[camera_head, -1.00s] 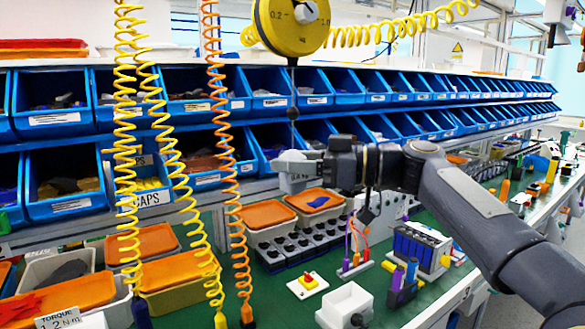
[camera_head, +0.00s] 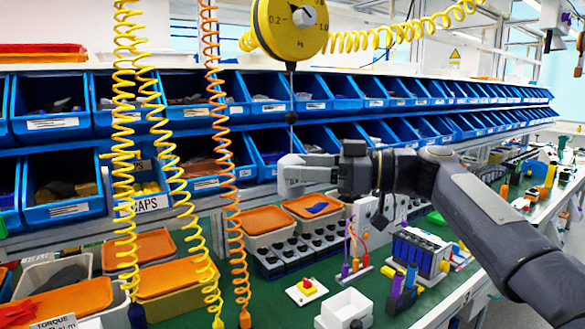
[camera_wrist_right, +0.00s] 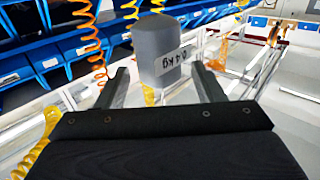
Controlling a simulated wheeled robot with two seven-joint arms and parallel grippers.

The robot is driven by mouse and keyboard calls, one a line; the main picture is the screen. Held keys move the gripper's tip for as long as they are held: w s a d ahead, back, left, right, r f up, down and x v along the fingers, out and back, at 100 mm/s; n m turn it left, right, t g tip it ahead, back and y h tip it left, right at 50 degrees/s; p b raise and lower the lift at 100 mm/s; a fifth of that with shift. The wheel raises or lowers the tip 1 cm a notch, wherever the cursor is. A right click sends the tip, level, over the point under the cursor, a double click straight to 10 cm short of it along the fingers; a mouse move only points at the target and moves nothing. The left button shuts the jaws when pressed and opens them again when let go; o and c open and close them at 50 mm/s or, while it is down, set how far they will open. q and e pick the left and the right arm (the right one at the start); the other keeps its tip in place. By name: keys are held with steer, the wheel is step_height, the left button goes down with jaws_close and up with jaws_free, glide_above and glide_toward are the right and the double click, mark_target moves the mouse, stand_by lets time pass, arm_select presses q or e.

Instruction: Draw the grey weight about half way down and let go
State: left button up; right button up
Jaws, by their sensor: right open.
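The grey weight (camera_head: 289,176) hangs on a thin cable below the yellow round reel (camera_head: 285,27) in the head view, in front of the lower row of blue bins. In the right wrist view the weight (camera_wrist_right: 157,52) is a grey block with a "0.4 kg" label, roughly upright. My right gripper (camera_head: 314,170) is just to its right in the head view. In the right wrist view its two fingers (camera_wrist_right: 160,75) are spread, with the weight between and beyond their tips and gaps visible at both sides. My left gripper is not in view.
Yellow coiled hoses (camera_head: 165,130) and an orange one (camera_head: 222,130) hang left of the weight. Blue bins (camera_head: 65,205) stand behind. Orange-lidded boxes (camera_head: 262,221), a red button box (camera_head: 306,290) and a white open box (camera_head: 345,308) are on the green bench below.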

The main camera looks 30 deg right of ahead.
steer(key=v, duration=0.5)
steer(key=shift+s+d, duration=0.15)
steer(key=s+a+f+m+g+h+p, duration=0.2)
steer(key=s+a+f+m+h, duration=0.1)
steer(key=f, duration=0.7)
steer(key=s+a+f+m+g+h+p, duration=0.2)
steer(key=s+a+f+m+h, duration=0.1)
steer(key=s+f, duration=0.5)
steer(key=s+a+f+m+g+h+p, duration=0.2)
steer(key=s+a+f+m, duration=0.3)
steer(key=f, duration=0.8)
steer(key=shift+s+a+f+m+h, duration=0.25)
steer(key=shift+s+a+h, duration=0.2)
steer(key=shift+a+h, duration=0.45)
